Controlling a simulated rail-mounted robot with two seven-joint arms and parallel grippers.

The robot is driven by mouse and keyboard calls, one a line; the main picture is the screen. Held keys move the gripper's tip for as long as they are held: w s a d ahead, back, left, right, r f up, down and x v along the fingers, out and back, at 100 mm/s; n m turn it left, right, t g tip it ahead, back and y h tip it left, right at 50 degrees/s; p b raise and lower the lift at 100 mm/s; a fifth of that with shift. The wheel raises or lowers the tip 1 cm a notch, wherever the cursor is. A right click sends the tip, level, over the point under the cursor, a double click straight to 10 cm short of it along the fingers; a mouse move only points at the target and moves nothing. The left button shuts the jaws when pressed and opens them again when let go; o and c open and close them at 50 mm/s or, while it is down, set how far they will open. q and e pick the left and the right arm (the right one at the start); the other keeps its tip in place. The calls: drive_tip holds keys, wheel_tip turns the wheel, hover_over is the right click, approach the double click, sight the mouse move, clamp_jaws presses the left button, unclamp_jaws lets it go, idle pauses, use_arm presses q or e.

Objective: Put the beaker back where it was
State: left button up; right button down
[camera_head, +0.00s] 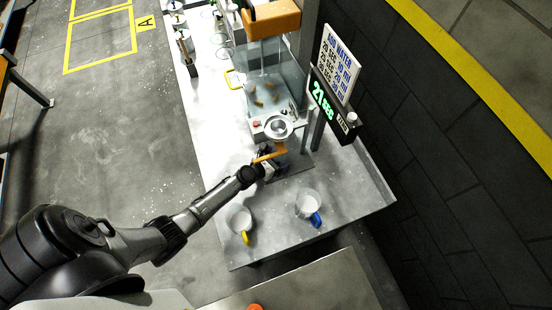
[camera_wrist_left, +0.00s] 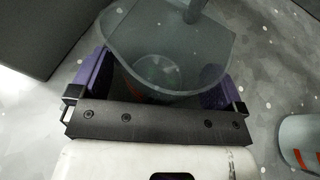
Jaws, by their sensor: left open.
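My left gripper (camera_head: 266,164) is at the base of the dispensing machine, below its round metal funnel (camera_head: 278,127). In the left wrist view the jaws with purple pads (camera_wrist_left: 158,88) are open, one on either side of a clear grey vessel that looks like the beaker (camera_wrist_left: 158,55). I cannot tell whether the pads touch it. A grey rod or tube stands over its far rim. In the head view the beaker cannot be made out behind the gripper and the orange lever (camera_head: 270,156). My right gripper is not in view.
A yellow-handled cup (camera_head: 240,220) and a blue-handled cup (camera_head: 308,205) stand on the grey bench (camera_head: 345,185). A timer display (camera_head: 325,100) is right of the machine. Another vessel with orange marks (camera_wrist_left: 302,140) shows in the left wrist view. The bench's front right is clear.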

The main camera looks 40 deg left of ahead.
use_arm(q)
drive_tip(key=shift+r, duration=0.15)
drive_tip(key=shift+s+r+p, duration=0.25)
drive_tip(key=shift+p, duration=0.2)
drive_tip(key=p+v, duration=0.2)
drive_tip(key=v, duration=0.7)
drive_tip(key=shift+s+a+p, duration=0.1)
drive_tip(key=shift+s+p, duration=0.3)
drive_tip(key=shift+v, duration=0.8)
drive_tip(key=shift+r, duration=0.1)
idle(0.4)
